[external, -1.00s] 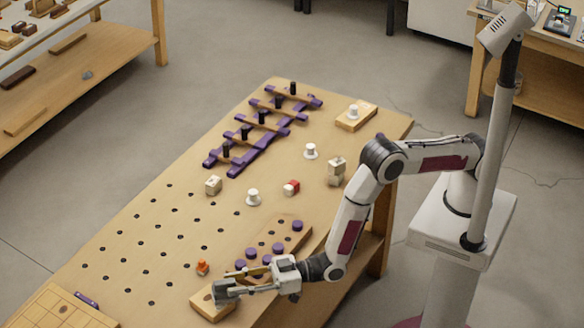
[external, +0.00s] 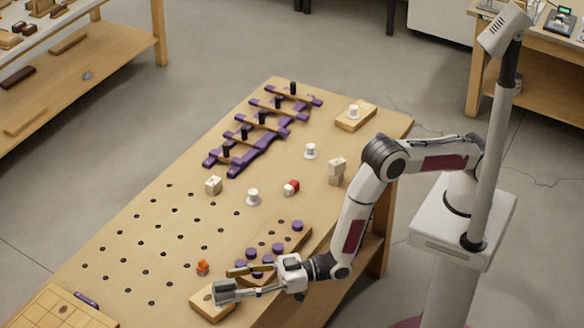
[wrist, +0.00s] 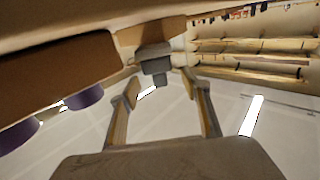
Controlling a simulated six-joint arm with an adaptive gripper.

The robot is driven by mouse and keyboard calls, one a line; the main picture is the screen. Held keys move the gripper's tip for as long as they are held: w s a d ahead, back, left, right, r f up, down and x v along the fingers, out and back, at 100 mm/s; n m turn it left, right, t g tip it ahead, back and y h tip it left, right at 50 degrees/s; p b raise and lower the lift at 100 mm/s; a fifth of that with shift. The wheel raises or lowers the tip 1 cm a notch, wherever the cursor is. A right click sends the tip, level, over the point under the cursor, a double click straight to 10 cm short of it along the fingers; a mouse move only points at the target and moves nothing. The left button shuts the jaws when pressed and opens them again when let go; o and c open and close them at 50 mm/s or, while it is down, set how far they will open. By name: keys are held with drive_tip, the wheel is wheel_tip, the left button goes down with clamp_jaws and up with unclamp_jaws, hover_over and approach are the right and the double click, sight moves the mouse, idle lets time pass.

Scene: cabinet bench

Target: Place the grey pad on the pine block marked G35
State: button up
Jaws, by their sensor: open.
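The grey pad (external: 225,291) rests on a pine block (external: 211,303) near the front edge of the bench. I cannot read any G35 mark on the block. In the wrist view, which looks upside down, the grey pad (wrist: 154,50) appears against the pine block (wrist: 140,32), with a smaller dark part sticking out from it. My gripper (external: 232,282) is open at the pad, its fingers spread to either side. In the wrist view my gripper (wrist: 160,88) shows a gap between its fingertips and the pad.
A wooden board with purple knobs (external: 297,225) stands close behind my gripper. A small orange piece (external: 202,267) stands nearby. White knobbed pieces (external: 253,197), small blocks (external: 336,171) and a purple rack (external: 240,160) lie farther back. The holed area at left is mostly clear.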

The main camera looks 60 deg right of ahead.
drive_tip(key=v, duration=1)
drive_tip(key=shift+s+d, duration=0.1)
drive_tip(key=shift+d, duration=0.05)
idle(0.8)
drive_tip(key=w+d+r+m+h, duration=0.3)
drive_tip(key=w+d+r+h, duration=0.1)
drive_tip(key=w+d+r, duration=0.6)
drive_tip(key=d+r+m+g+h, duration=0.15)
drive_tip(key=d+r, duration=0.45)
drive_tip(key=d, duration=0.6)
drive_tip(key=d+r+m+g+h, duration=0.1)
drive_tip(key=d+r+g+h, duration=0.15)
drive_tip(key=d+r, duration=0.6)
drive_tip(key=s+d+f+m+g+h, duration=0.1)
drive_tip(key=s+d+m+g+h, duration=0.2)
drive_tip(key=s+d, duration=2)
drive_tip(key=shift+d+f+h, duration=0.15)
drive_tip(key=shift+d+h, duration=0.7)
drive_tip(key=shift+h, duration=0.05)
